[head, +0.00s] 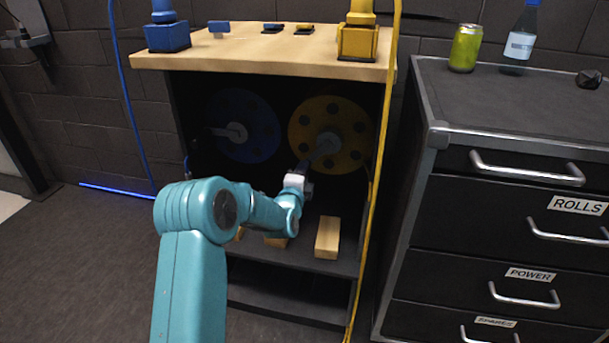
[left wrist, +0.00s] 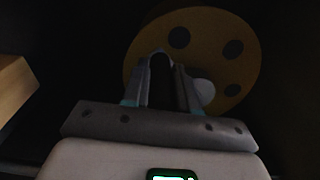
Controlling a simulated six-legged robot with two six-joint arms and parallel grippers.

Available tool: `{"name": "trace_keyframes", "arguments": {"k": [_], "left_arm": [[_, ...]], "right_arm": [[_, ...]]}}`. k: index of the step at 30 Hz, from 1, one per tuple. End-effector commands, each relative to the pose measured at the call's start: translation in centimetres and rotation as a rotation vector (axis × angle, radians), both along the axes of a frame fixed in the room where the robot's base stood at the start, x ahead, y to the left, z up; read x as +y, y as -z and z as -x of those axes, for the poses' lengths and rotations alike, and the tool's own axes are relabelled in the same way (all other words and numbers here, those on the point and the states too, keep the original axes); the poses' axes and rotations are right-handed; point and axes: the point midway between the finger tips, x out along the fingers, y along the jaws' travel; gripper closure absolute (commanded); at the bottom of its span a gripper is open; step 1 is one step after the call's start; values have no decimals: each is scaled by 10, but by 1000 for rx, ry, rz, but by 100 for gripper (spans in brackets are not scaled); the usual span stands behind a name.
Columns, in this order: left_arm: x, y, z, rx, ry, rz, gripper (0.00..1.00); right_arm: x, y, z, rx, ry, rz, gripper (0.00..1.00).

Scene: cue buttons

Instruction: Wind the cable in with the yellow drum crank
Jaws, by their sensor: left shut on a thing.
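The yellow drum (head: 355,128) with dark round holes sits inside the open cabinet, right of the blue drum (head: 240,115). Its grey crank (head: 322,151) runs from the hub down and left toward my left gripper (head: 303,179). In the left wrist view the gripper (left wrist: 163,88) is shut on the dark crank handle (left wrist: 162,75), in front of the yellow drum (left wrist: 215,35). The handle's end is mostly hidden by the fingers. The yellow cable (head: 374,190) hangs down the cabinet's right front to the floor. My right gripper is not in view.
Wooden blocks (head: 327,238) lie on the shelf below the drums. A blue cable (head: 128,100) hangs at the left. A dark drawer cabinet (head: 500,210) stands close on the right, with a can (head: 465,48) and a bottle (head: 519,42) on top.

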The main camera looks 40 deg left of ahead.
Motion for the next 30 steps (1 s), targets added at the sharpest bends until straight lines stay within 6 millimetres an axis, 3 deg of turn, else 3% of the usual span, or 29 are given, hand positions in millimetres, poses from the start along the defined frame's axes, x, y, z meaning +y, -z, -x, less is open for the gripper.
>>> {"name": "trace_keyframes", "arguments": {"k": [10, 11, 13, 23, 30], "left_arm": [[5, -5, 2, -12, -14, 1, 100], [5, -5, 2, -12, -14, 1, 69], [5, -6, 2, -13, -13, -1, 47], [1, -3, 2, -6, -5, 0, 47], [-18, -5, 32, -3, -4, 1, 47]], "right_arm": [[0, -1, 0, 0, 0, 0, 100], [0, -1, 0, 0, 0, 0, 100], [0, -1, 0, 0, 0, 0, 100], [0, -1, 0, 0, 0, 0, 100], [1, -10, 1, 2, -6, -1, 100]]}}
